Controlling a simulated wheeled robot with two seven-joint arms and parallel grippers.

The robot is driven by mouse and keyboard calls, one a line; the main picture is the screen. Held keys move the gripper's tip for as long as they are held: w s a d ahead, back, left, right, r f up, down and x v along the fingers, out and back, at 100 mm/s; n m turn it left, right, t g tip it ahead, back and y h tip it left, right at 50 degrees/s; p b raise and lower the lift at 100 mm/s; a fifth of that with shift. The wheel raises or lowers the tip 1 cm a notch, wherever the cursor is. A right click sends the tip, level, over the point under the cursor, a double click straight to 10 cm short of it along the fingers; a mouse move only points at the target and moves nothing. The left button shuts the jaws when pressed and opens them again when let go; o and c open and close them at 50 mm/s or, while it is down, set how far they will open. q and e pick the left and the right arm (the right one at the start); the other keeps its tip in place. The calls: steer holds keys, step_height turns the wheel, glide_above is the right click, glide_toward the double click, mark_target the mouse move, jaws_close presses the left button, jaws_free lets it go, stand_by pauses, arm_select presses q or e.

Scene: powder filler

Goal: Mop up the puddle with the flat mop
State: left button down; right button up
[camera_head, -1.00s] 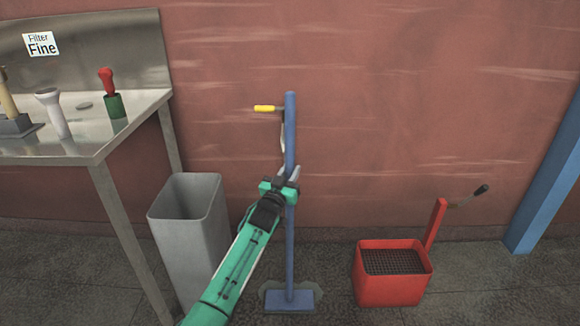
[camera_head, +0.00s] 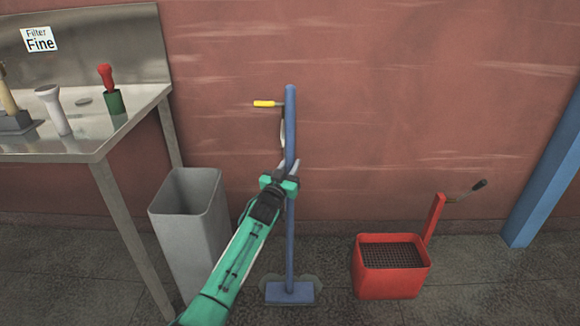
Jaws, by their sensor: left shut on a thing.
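The flat mop is blue, with a tall upright handle (camera_head: 290,125) and a flat rectangular head (camera_head: 289,293) low down near the floor. A yellow-tipped lever (camera_head: 265,104) sticks out to the left near the handle's top. My left gripper (camera_head: 288,174) is shut on the handle about midway up. The puddle (camera_head: 312,281) shows as a darker rounded patch around the head, which hides part of it. I cannot tell whether the head touches the floor. My right gripper is not in view.
A grey bin (camera_head: 190,220) stands left of my arm, beside a steel table (camera_head: 140,105) holding tampers and a "Filter Fine" sign. A red wringer bucket (camera_head: 391,283) with a grid and lever stands right of the mop. A blue post (camera_head: 543,180) is at far right. The wall is close behind.

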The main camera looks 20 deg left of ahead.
mark_target(288, 157)
arm_select(q)
steer(key=shift+r+p, duration=1.15)
steer(key=shift+r, duration=0.55)
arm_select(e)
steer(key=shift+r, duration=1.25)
arm_select(q)
steer(key=shift+r+p, duration=0.4)
steer(key=shift+r, duration=0.05)
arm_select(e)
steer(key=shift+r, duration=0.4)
arm_select(q)
steer(key=shift+s+f, duration=0.1)
